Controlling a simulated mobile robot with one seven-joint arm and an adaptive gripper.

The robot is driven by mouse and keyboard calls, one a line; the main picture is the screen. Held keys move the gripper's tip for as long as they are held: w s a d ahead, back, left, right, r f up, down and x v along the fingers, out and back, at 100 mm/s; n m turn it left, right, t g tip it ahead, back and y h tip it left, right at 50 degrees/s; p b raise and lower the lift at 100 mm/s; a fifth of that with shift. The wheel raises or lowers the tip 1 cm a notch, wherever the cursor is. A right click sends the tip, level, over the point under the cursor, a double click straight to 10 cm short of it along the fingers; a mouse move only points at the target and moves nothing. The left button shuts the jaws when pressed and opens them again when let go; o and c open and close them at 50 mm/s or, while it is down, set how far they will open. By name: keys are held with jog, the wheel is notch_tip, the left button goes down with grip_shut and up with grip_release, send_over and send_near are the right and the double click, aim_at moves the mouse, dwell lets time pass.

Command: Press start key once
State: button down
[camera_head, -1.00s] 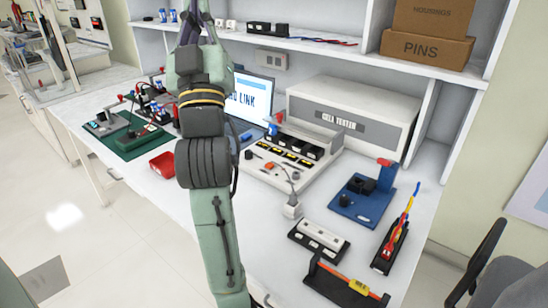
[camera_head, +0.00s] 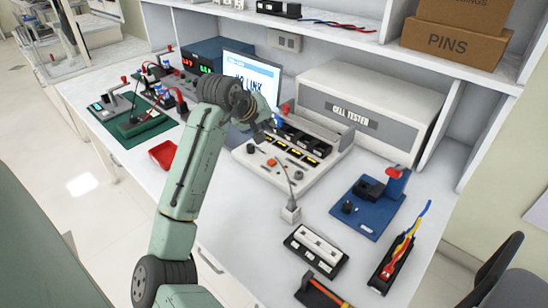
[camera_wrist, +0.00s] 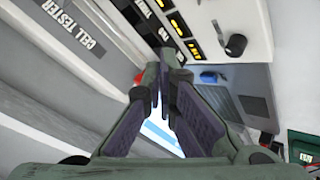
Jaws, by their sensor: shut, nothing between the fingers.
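No label reading start can be made out in any view. The cell tester (camera_head: 366,112) is a grey-white box at the back of the bench. In front of it lies its low panel (camera_head: 262,175) with an orange button (camera_head: 271,162), a black knob (camera_head: 250,149) and dark slots with yellow marks. The knob also shows in the wrist view (camera_wrist: 236,45). My gripper (camera_wrist: 166,66) is shut and empty, with the panel and laptop beyond its fingers. In the head view it is over the panel's back left part, by the laptop (camera_head: 252,76). Contact cannot be told.
A grey lever (camera_head: 291,190) stands at the panel's front edge. A blue fixture (camera_head: 368,205), a white-topped block (camera_head: 315,250) and a black tray with coloured tools (camera_head: 392,262) lie to the right. A red bin (camera_head: 163,153) and green mat (camera_head: 138,131) are left.

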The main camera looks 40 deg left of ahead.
dwell(0.3)
jog(key=b, duration=0.6)
send_over(269, 161)
notch_tip(269, 161, down, 8)
jog(key=shift+r, duration=0.15)
jog(key=shift+f+b, duration=0.3)
jog(key=shift+f, duration=0.15)
jog(key=shift+f, duration=0.2)
dwell(0.5)
jog(key=shift+w+f, duration=0.1)
jog(key=shift+f, duration=0.15)
jog(key=shift+f, duration=0.5)
dwell(0.6)
jog(key=shift+r, duration=0.1)
jog(key=shift+r+p, duration=0.55)
jog(key=shift+r, duration=0.25)
